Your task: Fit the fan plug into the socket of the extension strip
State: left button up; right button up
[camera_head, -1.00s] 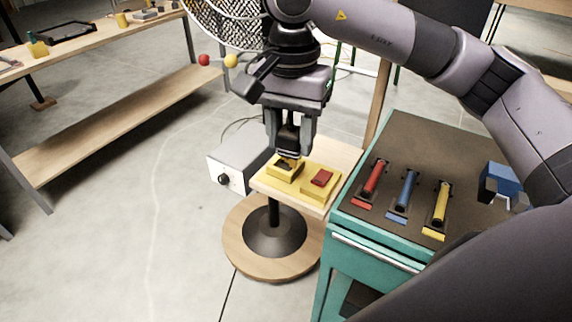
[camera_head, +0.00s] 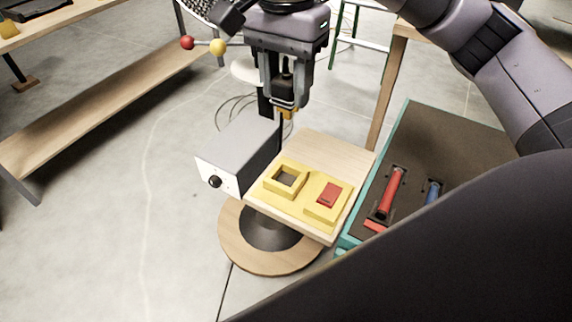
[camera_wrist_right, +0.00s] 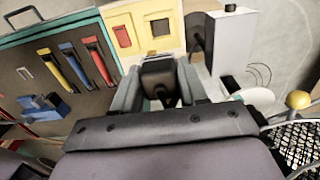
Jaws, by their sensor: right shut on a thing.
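The yellow extension strip (camera_head: 306,204) lies on a small wooden stand, with a square open socket (camera_head: 286,179) and a red switch (camera_head: 329,193). The strip shows at the top of the right wrist view (camera_wrist_right: 137,43), where the socket looks empty. My right gripper (camera_head: 287,103) is shut on the dark fan plug (camera_wrist_right: 158,72). An orange-yellow part shows under its fingertips. The plug is apart from the strip, above and behind the socket in the head view. The fingers hide part of the plug. My left gripper is not in view.
A grey box with a black knob (camera_head: 238,150) stands left of the strip. A teal cabinet (camera_head: 440,140) with red and blue handled items is on the right. The fan's wire cage (camera_wrist_right: 295,146) shows at lower right in the wrist view. A wooden bench (camera_head: 100,115) is at left.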

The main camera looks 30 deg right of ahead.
notch_tip(320, 180, down, 17)
jog(key=shift+r+p, duration=0.2)
jog(key=shift+p, duration=0.2)
jog(key=shift+f, duration=0.2)
jog(key=o, duration=1.1)
